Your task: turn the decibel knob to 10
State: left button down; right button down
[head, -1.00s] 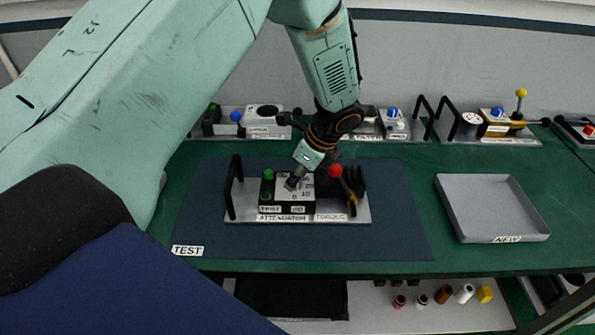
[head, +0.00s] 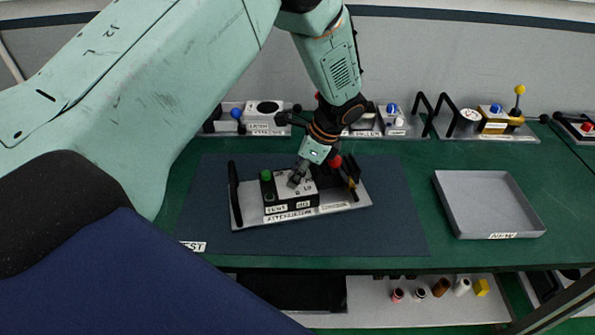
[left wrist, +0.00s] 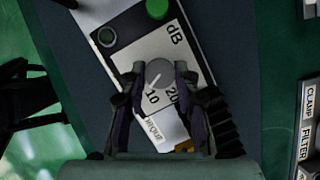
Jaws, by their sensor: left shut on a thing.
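The attenuator box with the white dB plate (head: 290,190) stands on a grey base plate on the dark mat. Its grey decibel knob (left wrist: 160,73) shows in the left wrist view, with a white pointer line toward the 10 mark; 20 is printed beside it. My left gripper (left wrist: 157,78) is shut on the knob, one finger on each side. In the head view the left gripper (head: 298,178) reaches down onto the box and hides the knob. A green button (head: 266,175) sits at the box's left. My right gripper is not in view.
A red-topped lever (head: 335,161) stands on the same base, right of the box, partly behind my gripper. An empty grey tray (head: 440,205) lies to the right. Several devices line the back of the bench. The mat's front is clear.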

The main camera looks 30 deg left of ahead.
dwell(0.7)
pick_arm(q)
jog(key=c, duration=1)
grip_release()
jog(key=shift+s, duration=0.1)
jog(key=shift+d+r, duration=0.1)
jog(key=shift+r, duration=0.2)
jog(key=v, duration=1.1)
jog(key=shift+r, duration=0.25)
